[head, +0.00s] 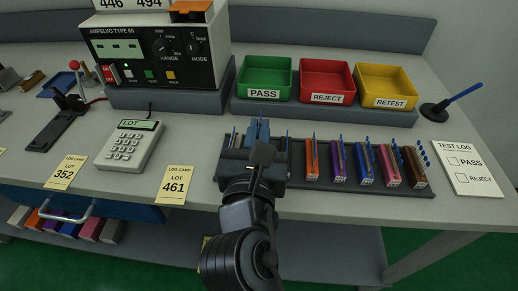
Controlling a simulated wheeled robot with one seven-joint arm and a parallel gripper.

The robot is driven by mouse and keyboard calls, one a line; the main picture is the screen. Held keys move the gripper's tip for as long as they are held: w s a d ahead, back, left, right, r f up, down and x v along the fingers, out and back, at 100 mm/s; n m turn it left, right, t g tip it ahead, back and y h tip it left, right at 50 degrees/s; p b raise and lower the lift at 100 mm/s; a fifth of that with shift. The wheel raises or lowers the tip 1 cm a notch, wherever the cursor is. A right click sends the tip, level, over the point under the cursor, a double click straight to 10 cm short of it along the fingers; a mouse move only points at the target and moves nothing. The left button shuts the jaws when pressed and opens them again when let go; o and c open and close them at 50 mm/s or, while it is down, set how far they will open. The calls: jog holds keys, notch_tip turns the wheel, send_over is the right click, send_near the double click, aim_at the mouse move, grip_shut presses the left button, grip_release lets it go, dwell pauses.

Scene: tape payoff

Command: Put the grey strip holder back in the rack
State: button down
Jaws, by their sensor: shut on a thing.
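My gripper (258,140) is at the left end of the dark rack (405,190), seen from behind with my wrist in front of it. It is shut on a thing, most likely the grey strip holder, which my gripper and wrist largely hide. Blue and thin upright parts show around the fingertips; I cannot tell which belong to the holder. To the right, the rack bears upright holders: orange (311,160), purple (338,162), blue (363,163), pink (387,165) and brown (414,167). Whether the held thing touches the rack is hidden.
Green (264,93), red (326,97) and yellow (384,101) trays stand behind the rack. A tester (155,45), keypad (129,145) and lot cards (174,186) are left. A test log (467,167) and blue pen on a stand (434,111) are right.

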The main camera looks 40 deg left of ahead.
jog(key=shift+f+b, duration=0.6)
jog(key=shift+f, duration=1.35)
jog(key=shift+f, duration=0.1)
jog(key=c, duration=1.2)
grip_release()
jog(key=shift+c, duration=0.2)
jog(key=v, duration=1.2)
